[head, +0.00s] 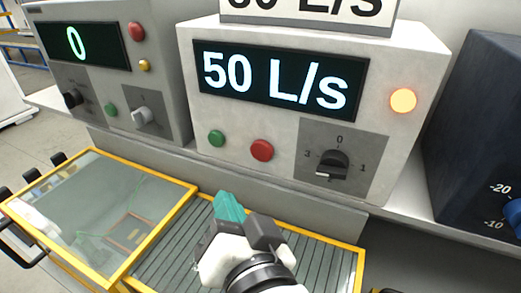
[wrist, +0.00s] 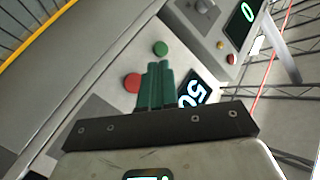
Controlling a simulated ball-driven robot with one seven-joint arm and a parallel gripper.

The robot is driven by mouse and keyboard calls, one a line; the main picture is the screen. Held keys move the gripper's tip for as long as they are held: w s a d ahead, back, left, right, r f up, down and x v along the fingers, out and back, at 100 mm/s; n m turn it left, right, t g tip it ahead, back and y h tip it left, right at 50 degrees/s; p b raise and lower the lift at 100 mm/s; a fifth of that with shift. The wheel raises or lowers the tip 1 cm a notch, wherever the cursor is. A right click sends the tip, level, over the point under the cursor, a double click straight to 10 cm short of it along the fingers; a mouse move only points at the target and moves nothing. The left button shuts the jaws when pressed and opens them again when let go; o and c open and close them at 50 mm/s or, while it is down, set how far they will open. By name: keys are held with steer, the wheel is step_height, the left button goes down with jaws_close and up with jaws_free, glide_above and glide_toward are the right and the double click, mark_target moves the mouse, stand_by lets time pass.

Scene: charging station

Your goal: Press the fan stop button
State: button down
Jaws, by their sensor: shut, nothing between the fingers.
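The fan control box (head: 300,30) stands on a shelf in the head view, its display (head: 280,80) reading "50 L/s". A red button (head: 262,150) sits on its front below the display, with a green button (head: 216,138) to its left. In the wrist view the red button (wrist: 132,83) is just left of the fingertips and partly hidden by them; the green button (wrist: 160,48) is beyond the tips. My gripper (head: 228,206) is shut and empty, below and in front of the red button, apart from it in the head view. The wrist view shows its green fingers (wrist: 158,70) together.
A black rotary knob (head: 334,162) is right of the red button, and an orange lamp (head: 403,100) glows above it. Another box (head: 95,20) reading "0" stands left. A yellow-framed glass lid (head: 100,215) and slatted surface lie below.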

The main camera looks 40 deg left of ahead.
steer(key=shift+w, duration=0.1)
steer(key=p, duration=0.4)
glide_toward(251, 153)
steer(key=shift+s+a+x, duration=0.1)
steer(key=shift+s+x, duration=0.05)
steer(key=shift+x, duration=0.65)
steer(key=shift+s+a+x, duration=0.1)
steer(key=shift+s+x, duration=0.1)
steer(key=shift+x, duration=0.6)
steer(key=shift+s+a+x, duration=0.1)
steer(key=shift+s+x, duration=0.05)
steer(key=shift+x, duration=0.7)
steer(key=shift+w, duration=0.2)
steer(key=shift+w, duration=0.2)
steer(key=shift+w+a, duration=0.1)
steer(key=shift+w, duration=0.25)
stand_by(0.4)
steer(key=shift+s, duration=0.1)
steer(key=shift+s+b, duration=0.3)
steer(key=shift+s, duration=0.4)
